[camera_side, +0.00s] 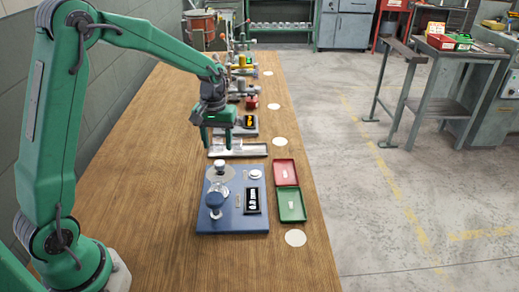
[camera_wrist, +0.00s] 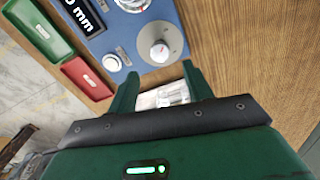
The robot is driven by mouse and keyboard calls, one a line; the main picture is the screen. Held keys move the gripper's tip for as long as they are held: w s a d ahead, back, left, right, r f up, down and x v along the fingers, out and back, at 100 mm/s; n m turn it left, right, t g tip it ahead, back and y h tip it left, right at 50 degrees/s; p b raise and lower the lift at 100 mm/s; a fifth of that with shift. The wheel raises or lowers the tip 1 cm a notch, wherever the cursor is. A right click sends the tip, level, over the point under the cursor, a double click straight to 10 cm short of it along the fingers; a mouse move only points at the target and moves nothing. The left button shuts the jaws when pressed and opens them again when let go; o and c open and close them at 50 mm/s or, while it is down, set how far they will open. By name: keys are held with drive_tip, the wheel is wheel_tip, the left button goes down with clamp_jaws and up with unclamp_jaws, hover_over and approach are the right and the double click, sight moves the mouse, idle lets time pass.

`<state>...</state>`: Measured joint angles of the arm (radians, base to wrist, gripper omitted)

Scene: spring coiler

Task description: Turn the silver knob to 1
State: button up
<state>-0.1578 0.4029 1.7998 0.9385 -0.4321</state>
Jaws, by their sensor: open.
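The silver knob (camera_side: 219,165) stands on a round grey dial plate at the far left corner of the blue coiler base (camera_side: 232,226).
A metal tray (camera_side: 250,150) with silvery parts lies behind.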

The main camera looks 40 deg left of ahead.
sight(219, 162)
drive_tip(key=shift+f, duration=3.4)
drive_tip(key=c, duration=1)
drive_tip(key=shift+o, duration=0.2)
